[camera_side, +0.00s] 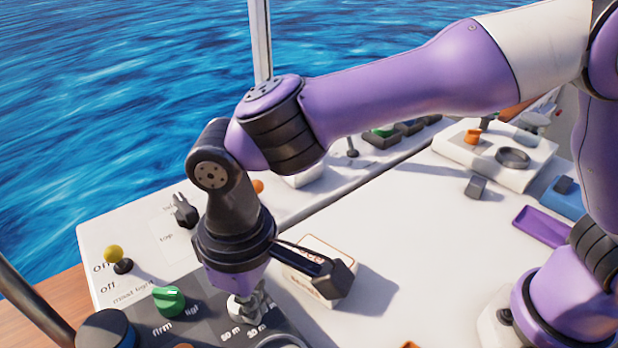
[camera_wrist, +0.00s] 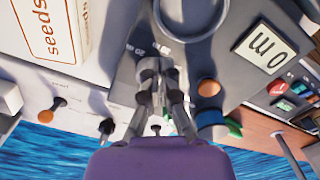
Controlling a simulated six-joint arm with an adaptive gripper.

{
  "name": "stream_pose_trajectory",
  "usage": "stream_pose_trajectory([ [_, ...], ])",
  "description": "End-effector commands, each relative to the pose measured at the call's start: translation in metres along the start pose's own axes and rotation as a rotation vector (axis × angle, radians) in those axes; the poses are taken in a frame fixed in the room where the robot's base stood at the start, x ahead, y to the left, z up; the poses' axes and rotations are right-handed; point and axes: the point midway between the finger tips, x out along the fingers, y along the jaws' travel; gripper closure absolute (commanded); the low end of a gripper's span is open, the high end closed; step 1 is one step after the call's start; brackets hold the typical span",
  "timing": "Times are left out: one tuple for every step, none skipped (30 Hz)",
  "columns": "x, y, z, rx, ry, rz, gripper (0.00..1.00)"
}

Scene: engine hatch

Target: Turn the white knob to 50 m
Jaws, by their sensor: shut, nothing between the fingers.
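The white knob (camera_side: 238,310) is on the dark panel at the bottom of the side view, just above the white distance labels. My gripper (camera_side: 255,301) points down right at the knob and hides part of it. In the wrist view my gripper's fingertips (camera_wrist: 159,66) are close together over the same panel, with nothing seen between them.
A green knob (camera_side: 169,300) and a dark blue knob (camera_side: 106,330) stand left of my gripper. A yellow-topped lever (camera_side: 114,254) is farther left. A seeds box (camera_wrist: 52,35) lies close by; a large grey round part (camera_wrist: 190,14) is near the fingertips.

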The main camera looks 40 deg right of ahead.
Motion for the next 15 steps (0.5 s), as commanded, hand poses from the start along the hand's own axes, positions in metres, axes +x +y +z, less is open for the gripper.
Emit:
stream_pose_trajectory([
  [-0.008,0.0,-0.001,0.0,0.004,-0.001,1.0],
  [-0.012,0.0,0.0,0.0,0.004,-0.001,1.0],
  [-0.017,0.0,-0.001,0.0,0.004,-0.001,1.0],
  [-0.022,0.0,-0.001,0.0,0.003,-0.001,1.0],
  [-0.026,0.0,-0.001,0.0,0.003,-0.001,1.0],
  [-0.031,0.0,0.0,0.0,0.003,-0.001,1.0],
  [-0.035,0.0,-0.001,0.0,0.003,-0.001,1.0],
  [-0.038,0.0,0.0,0.0,0.002,-0.001,1.0],
  [-0.042,0.0,0.0,0.0,0.002,-0.001,1.0],
  [-0.044,0.0,0.0,0.0,0.002,-0.001,1.0],
  [-0.046,0.0,0.0,0.0,0.001,0.0,1.0],
  [-0.048,0.0,0.0,0.0,-0.001,0.0,1.0],
  [-0.048,0.0,0.0,0.0,-0.001,0.0,1.0],
  [-0.049,0.0,0.0,0.0,-0.001,0.0,1.0],
  [-0.049,0.0,0.0,0.0,-0.001,0.0,1.0],
])
